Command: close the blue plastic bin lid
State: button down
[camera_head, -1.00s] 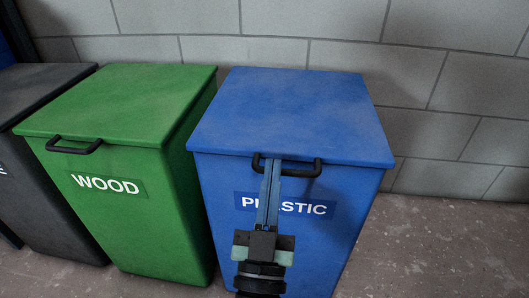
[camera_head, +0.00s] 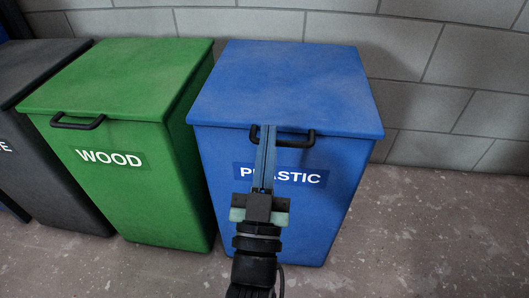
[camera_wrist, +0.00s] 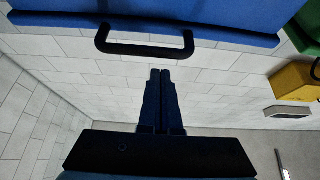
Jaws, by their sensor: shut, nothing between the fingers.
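The blue plastic bin (camera_head: 225,185) stands upright with a white PLASTIC label. Its blue lid (camera_head: 285,85) lies level across the top, and I see no gap under its front edge. A black handle (camera_head: 300,138) sits at that edge; it also shows in the wrist view (camera_wrist: 148,48). My gripper (camera_head: 268,128) is in front of the bin, fingers together and empty, tips overlapping the lid's front edge and the handle's left part. In the wrist view the shut fingertips (camera_wrist: 160,72) show just apart from the handle bar. Contact with the lid cannot be told.
A green WOOD bin (camera_head: 170,190) with its lid down stands close on the left, and a dark grey bin (camera_head: 50,160) is beyond it. A grey block wall (camera_head: 455,60) is behind. The floor (camera_head: 430,220) on the right is clear.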

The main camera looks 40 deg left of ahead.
jog(key=w+f+p+v, duration=0.1)
jog(key=p+v, duration=0.1)
jog(key=v, duration=0.7)
jog(key=w+d+r+m+t+h+p, duration=0.1)
jog(key=w+d+r+t+h+p, duration=0.15)
jog(key=r, duration=0.75)
jog(key=w+d+r+m+t+h+p, duration=0.15)
jog(key=w+r, duration=0.25)
jog(key=r, duration=0.6)
jog(key=w+d+r+m+t+h+p, duration=0.1)
jog(key=w+d+r+h+p, duration=0.15)
jog(key=r, duration=0.85)
jog(key=s+d+r+m+t+h+p, duration=0.15)
jog(key=d+r, duration=0.25)
jog(key=r, duration=0.5)
jog(key=s+d+r+h+p, duration=0.3)
jog(key=d+r, duration=0.2)
jog(key=r, duration=0.3)
jog(key=s+d+r+m+t+h+p, duration=0.15)
jog(key=d+r, duration=0.25)
jog(key=r, duration=0.5)
notch_tip(320, 180, up, 36)
jog(key=p, duration=3.8)
jog(key=shift+a+g, duration=0.4)
jog(key=shift+r, duration=0.1)
